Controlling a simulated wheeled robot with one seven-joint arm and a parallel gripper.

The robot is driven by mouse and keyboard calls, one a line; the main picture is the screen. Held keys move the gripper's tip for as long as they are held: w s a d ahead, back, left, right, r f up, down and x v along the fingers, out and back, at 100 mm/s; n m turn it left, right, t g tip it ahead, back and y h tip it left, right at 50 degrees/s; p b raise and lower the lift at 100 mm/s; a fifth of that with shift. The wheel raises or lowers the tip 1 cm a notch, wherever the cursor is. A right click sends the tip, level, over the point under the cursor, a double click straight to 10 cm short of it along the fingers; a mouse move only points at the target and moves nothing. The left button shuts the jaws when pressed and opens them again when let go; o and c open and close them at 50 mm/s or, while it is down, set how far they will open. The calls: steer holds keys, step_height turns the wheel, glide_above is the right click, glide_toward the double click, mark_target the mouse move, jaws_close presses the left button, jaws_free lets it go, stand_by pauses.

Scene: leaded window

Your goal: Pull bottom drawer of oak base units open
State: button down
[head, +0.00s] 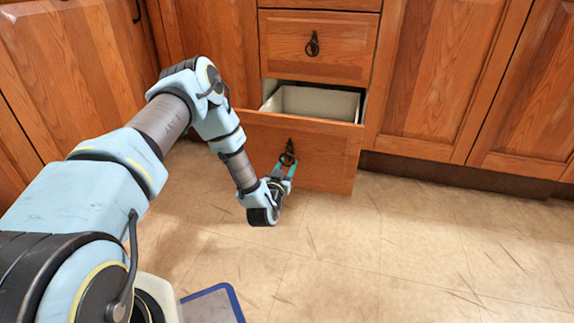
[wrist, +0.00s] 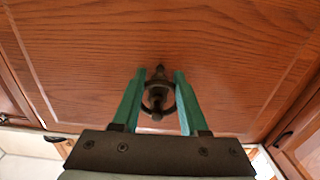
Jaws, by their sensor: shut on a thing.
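The bottom drawer (head: 312,149) of the oak base units stands partly open, its pale empty-looking inside showing behind the front panel. Its dark ring handle (head: 288,153) hangs at the upper middle of the front. My gripper (head: 281,172) is at this handle, with its teal fingers shut on it. In the wrist view, the wood drawer front (wrist: 90,65) fills most of the picture. The handle (wrist: 157,97) sits between the two fingertips of my gripper (wrist: 158,88). Part of the handle is hidden by the fingers in the head view.
A closed drawer (head: 340,52) with its own ring handle is directly above. Closed oak cupboard doors (head: 440,75) stand to the right, and another door (head: 75,65) is at the left. The tiled floor (head: 400,240) in front and to the right is clear.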

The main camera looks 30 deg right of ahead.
steer(key=shift+c, duration=2.2)
jaws_free()
steer(key=p+v, duration=0.3)
steer(key=v, duration=0.7)
steer(key=shift+s+a, duration=0.3)
